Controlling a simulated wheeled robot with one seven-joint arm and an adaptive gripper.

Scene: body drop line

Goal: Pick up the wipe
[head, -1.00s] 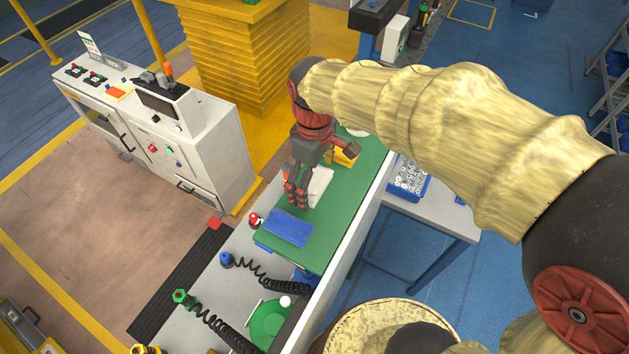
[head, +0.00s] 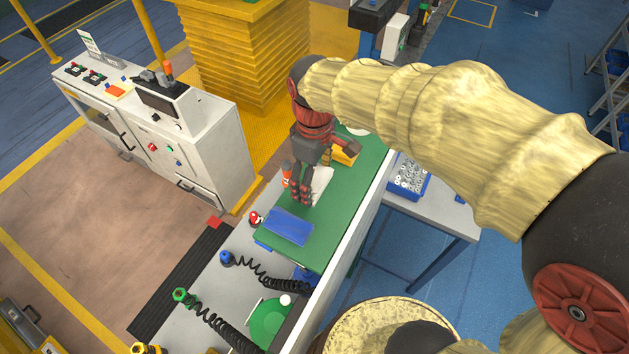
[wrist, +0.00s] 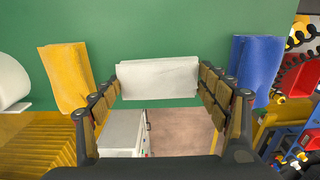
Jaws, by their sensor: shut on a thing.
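The white wipe (wrist: 158,78) lies across the space between my fingertips in the wrist view, with a finger at each end. In the head view the white wipe (head: 321,184) shows partly behind my gripper on the green mat (head: 326,228). My gripper (head: 301,196) points down there, shut on the white wipe; it also shows in the wrist view (wrist: 158,82). A blue wipe (head: 288,227) lies on the mat nearer the front. A yellow wipe (wrist: 67,76) is on the other side. I cannot tell whether the white wipe is off the mat.
An orange-topped item (head: 287,176) stands at the mat's left edge beside my fingers. A red-and-white knob (head: 255,218) and coiled black cords (head: 262,276) are at the bench front. A white cabinet (head: 190,135) stands left. A blue parts bin (head: 409,181) is to the right.

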